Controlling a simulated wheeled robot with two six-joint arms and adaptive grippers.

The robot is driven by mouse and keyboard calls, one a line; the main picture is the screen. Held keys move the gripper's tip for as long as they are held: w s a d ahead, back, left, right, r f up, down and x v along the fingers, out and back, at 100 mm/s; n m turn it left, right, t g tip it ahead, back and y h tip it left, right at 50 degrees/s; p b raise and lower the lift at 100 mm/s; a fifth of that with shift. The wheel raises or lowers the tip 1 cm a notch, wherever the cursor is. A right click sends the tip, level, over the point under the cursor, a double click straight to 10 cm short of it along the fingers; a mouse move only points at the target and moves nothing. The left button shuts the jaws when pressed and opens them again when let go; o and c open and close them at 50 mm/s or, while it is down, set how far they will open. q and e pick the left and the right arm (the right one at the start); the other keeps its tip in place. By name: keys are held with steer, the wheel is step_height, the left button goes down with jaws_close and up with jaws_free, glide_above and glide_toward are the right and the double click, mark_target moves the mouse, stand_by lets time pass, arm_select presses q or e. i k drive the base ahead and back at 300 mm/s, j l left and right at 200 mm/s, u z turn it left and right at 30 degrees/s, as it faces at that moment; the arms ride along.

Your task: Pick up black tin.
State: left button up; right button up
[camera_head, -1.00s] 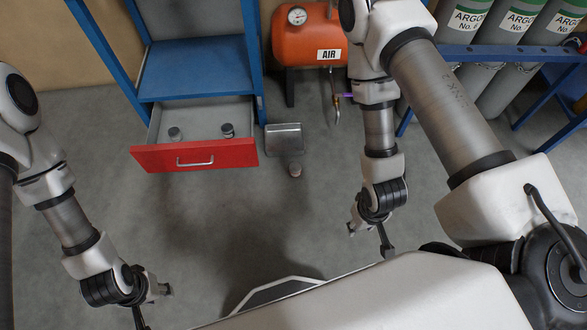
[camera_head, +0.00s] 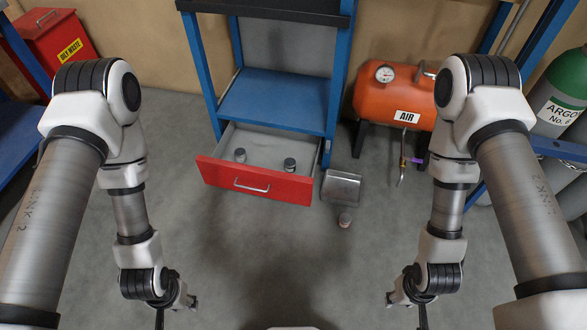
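An open drawer with a red front (camera_head: 257,181) holds two small dark tins. One tin (camera_head: 240,155) stands at the left inside it, and a darker, black-looking tin (camera_head: 290,164) stands near its right side. A third small tin (camera_head: 344,219) with a brownish band stands on the floor, right of the drawer. My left gripper (camera_head: 160,319) and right gripper (camera_head: 422,318) hang low at the bottom edge, well in front of the drawer and apart from all tins. Both are partly cut off, so their finger openings are unclear.
A grey metal container (camera_head: 341,187) sits on the floor beside the drawer. A blue shelf (camera_head: 275,98) stands above the drawer. An orange air tank (camera_head: 395,94) is at the right, a red waste bin (camera_head: 62,45) at the far left. The floor between my arms is clear.

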mark_target(290, 163)
steer(key=i+z, duration=0.15)
steer(key=i, duration=0.4)
steer(key=i+j+z, duration=0.15)
steer(key=i, duration=0.45)
steer(key=i+z, duration=0.15)
steer(key=i, duration=0.4)
